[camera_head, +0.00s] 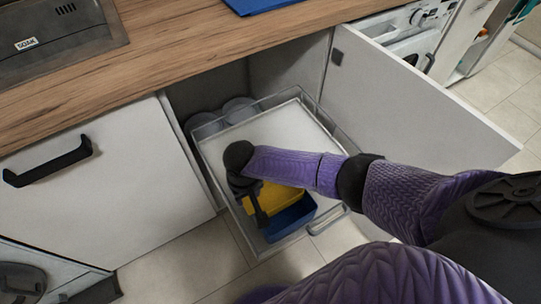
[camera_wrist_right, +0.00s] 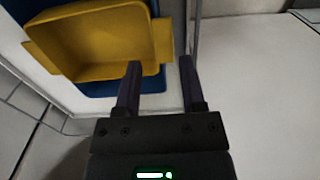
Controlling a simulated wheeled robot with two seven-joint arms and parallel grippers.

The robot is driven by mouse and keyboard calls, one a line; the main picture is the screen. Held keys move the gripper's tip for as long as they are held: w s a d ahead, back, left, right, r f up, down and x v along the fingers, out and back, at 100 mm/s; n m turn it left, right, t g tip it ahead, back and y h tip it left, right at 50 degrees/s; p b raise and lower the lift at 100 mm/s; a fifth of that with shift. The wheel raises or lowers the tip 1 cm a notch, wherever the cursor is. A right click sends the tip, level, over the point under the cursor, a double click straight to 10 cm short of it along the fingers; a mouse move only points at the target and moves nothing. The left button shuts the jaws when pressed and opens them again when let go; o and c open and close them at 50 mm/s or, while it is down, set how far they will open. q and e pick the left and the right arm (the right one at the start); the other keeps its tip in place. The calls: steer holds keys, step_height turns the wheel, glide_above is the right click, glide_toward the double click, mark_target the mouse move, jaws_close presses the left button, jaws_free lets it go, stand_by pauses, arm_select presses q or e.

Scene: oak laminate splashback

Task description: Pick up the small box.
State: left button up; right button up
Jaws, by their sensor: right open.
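A small yellow box (camera_head: 278,196), open-topped with side lugs, sits in or on a blue box (camera_head: 290,218) in the pulled-out drawer. In the right wrist view, the yellow box (camera_wrist_right: 95,40) fills the upper left, with the blue box (camera_wrist_right: 150,84) showing beneath its edge. My right gripper (camera_head: 260,216) is over the front left of these boxes and hides part of them. In its wrist view, my right gripper's fingers (camera_wrist_right: 160,68) are apart and empty, one overlapping the yellow box and one beyond its right edge. Contact cannot be told. My left gripper is out of view.
The wire-sided drawer (camera_head: 212,166) has a pale base, bare toward the back. Grey round dishes (camera_head: 203,122) stand in the cupboard behind. An open door (camera_head: 400,100) stands right of the drawer. The wooden worktop (camera_head: 170,45) runs above.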

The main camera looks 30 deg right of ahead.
mark_target(249, 207)
steer(key=f+b, duration=0.1)
steer(key=f, duration=0.1)
steer(key=f+b, duration=0.1)
steer(key=f, duration=0.1)
steer(key=f+b, duration=0.2)
steer(key=f, duration=0.1)
steer(key=shift+s+a, duration=0.15)
steer(key=shift+s, duration=0.2)
steer(key=shift+r, duration=0.15)
steer(key=shift+c, duration=0.6)
steer(key=c, duration=0.5)
jaws_close()
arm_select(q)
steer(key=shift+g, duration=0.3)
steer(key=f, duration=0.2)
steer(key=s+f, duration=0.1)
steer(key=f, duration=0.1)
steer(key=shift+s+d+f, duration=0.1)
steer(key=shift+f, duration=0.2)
